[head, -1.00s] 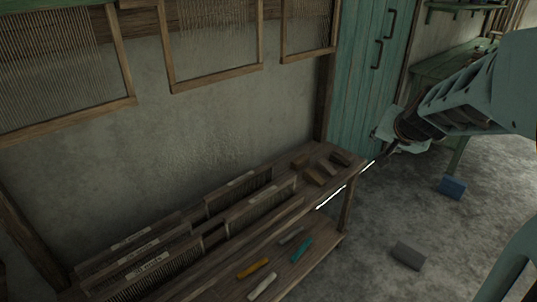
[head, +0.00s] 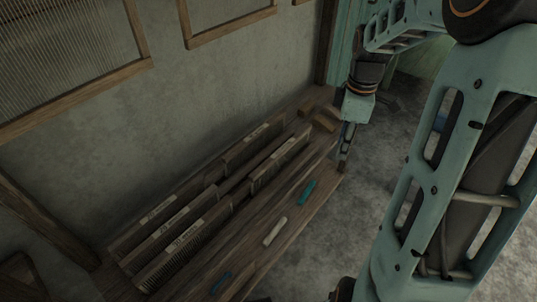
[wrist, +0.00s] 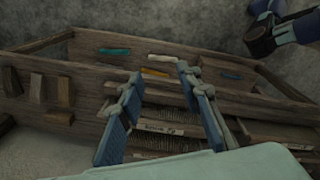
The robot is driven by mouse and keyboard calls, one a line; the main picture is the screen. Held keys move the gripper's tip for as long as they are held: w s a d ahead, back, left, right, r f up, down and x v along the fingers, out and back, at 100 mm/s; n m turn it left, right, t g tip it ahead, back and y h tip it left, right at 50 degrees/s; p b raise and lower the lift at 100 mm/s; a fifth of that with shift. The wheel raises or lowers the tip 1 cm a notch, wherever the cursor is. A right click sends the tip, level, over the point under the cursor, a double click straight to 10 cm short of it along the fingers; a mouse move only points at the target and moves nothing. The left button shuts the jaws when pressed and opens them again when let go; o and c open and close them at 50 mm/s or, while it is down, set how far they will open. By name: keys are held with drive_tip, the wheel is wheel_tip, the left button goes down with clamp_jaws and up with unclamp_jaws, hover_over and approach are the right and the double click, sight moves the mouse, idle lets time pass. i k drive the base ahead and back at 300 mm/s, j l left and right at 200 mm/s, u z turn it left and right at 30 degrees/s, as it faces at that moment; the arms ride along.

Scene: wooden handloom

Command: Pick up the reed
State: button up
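Several comb-like reeds with pale labels stand in the slots of a wooden bench rack. In the head view there is a front left reed (head: 180,250), another behind it (head: 150,222), and two farther right, a front one (head: 282,155) and a rear one (head: 250,142). Which one is meant I cannot tell. My gripper (head: 345,150) points down by the bench's right end. In the wrist view my gripper (wrist: 158,74) is open and empty, its two blue fingers apart, with a labelled reed (wrist: 157,128) showing between them, below. No contact is visible.
Wooden blocks (head: 325,122) lie at the bench's right end; they also show in the wrist view (wrist: 37,86). A teal piece (head: 306,192), a white piece (head: 275,232) and a blue piece (head: 220,282) lie along the front shelf. Framed panels (head: 60,65) hang on the wall behind.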

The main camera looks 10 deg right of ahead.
sight(265, 173)
drive_tip(key=i+l+z, duration=0.2)
drive_tip(key=i+l, duration=0.5)
